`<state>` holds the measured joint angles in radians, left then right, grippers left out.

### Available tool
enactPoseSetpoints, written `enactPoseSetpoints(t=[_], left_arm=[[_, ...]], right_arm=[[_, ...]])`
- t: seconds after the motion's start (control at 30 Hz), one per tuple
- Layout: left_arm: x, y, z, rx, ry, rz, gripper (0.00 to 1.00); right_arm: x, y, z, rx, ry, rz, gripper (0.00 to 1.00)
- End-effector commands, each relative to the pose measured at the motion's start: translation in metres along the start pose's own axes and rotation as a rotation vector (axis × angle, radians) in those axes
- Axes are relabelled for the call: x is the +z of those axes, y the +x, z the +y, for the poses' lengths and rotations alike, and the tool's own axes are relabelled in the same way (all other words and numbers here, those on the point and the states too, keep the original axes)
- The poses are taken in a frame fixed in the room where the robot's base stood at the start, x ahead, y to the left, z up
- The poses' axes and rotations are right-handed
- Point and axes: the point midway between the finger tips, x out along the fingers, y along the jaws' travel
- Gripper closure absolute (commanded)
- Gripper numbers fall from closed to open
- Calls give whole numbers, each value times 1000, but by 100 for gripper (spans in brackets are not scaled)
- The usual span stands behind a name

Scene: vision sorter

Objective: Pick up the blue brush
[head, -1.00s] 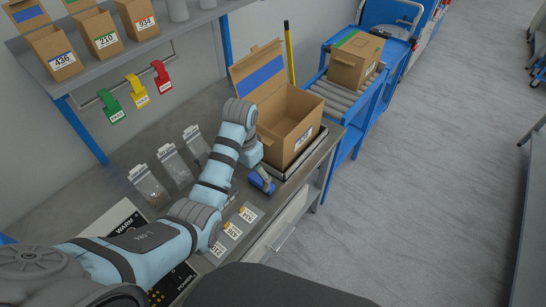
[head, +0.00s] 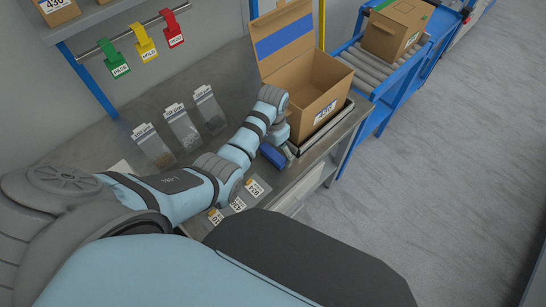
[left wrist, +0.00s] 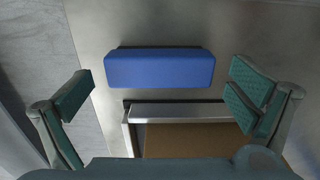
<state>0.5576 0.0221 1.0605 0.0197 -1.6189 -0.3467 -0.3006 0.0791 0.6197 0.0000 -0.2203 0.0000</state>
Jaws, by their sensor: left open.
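The blue brush (head: 273,155) lies on the metal bench, beside the near side of the open cardboard box. In the left wrist view, its blue body (left wrist: 160,68) shows as a block between my fingers but farther off, with clear gaps on both sides. My left gripper (left wrist: 165,95) is open and empty, with green pads on its fingers. In the head view, my left gripper (head: 288,146) is by the brush, partly hidden by my own wrist. My right gripper does not show.
The open cardboard box (head: 328,92) stands on a tray just behind the brush. Clear bags (head: 184,130) lie on the bench to the left, and small labelled cards (head: 237,205) lie near the front edge. A roller conveyor (head: 375,68) holds a closed box (head: 397,28).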

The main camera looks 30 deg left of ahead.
Motion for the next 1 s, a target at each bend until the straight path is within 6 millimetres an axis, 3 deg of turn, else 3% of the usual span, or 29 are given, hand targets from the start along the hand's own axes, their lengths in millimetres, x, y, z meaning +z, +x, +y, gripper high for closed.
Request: enactPoseSetpoints(t=[0.03,0.1,0.3,0.6,0.87,1.0], left_arm=[[1,13,0,1,0,-2,0],[0,20,0,0,0,-1,0],[0,19,0,-1,0,1,0],[0,19,-1,-1,0,0,46],[0,18,-1,-1,0,1,46],[0,5,-1,-2,0,3,46]], right_arm=[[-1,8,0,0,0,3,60],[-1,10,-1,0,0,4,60],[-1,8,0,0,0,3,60],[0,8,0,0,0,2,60],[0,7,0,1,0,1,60],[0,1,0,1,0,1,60]])
